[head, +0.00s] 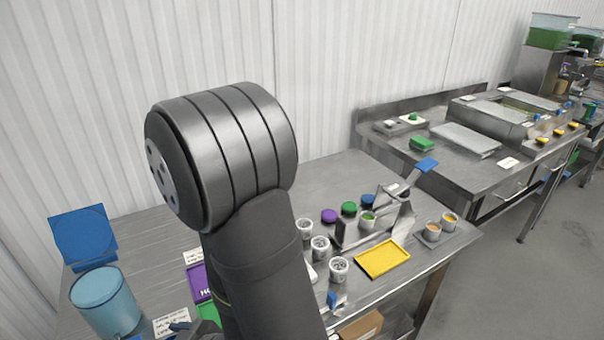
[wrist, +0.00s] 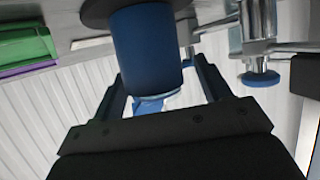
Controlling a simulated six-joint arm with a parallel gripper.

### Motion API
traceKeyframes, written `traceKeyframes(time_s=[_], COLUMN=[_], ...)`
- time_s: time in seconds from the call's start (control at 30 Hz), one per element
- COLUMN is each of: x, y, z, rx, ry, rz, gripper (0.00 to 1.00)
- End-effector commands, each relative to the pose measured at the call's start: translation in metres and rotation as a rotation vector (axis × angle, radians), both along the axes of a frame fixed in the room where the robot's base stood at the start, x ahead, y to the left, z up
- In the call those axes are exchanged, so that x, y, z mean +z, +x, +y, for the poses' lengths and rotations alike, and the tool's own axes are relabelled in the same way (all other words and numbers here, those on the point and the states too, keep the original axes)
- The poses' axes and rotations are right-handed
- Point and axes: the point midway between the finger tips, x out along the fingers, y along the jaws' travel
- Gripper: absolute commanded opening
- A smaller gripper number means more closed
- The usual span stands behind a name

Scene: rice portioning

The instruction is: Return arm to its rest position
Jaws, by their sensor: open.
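My arm (head: 235,190) rises through the middle of the head view, its large grey joint high over the table. It hides part of the table, and I cannot make out my gripper in that view. In the wrist view my gripper (wrist: 160,72) shows two dark fingers spread apart. A blue cylinder (wrist: 147,45) under a dark disc shows in line with the gap between them. I cannot tell how far beyond the fingers it is, and I see no finger closed on it.
The table holds a clear blue container (head: 104,300) at left, a yellow tray (head: 383,259), white cups (head: 320,248) and purple (head: 329,215) and green lids (head: 349,208). A white ribbed wall (head: 350,80) stands behind. A steel counter (head: 470,175) is at right. Blue-footed metal parts (wrist: 260,78) show beside the gripper.

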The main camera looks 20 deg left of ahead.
Motion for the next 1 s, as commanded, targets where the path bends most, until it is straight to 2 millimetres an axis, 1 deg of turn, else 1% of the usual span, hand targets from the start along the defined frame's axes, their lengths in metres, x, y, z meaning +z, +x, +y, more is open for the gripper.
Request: traceKeyframes(time_s=[0.1,1.0], x=[0.009,0.049], y=[0.007,0.050], z=[-0.007,-0.060], rx=[-0.004,-0.003], ry=[0.004,0.004], rz=[-0.002,-0.002], gripper=[0.70,0.70])
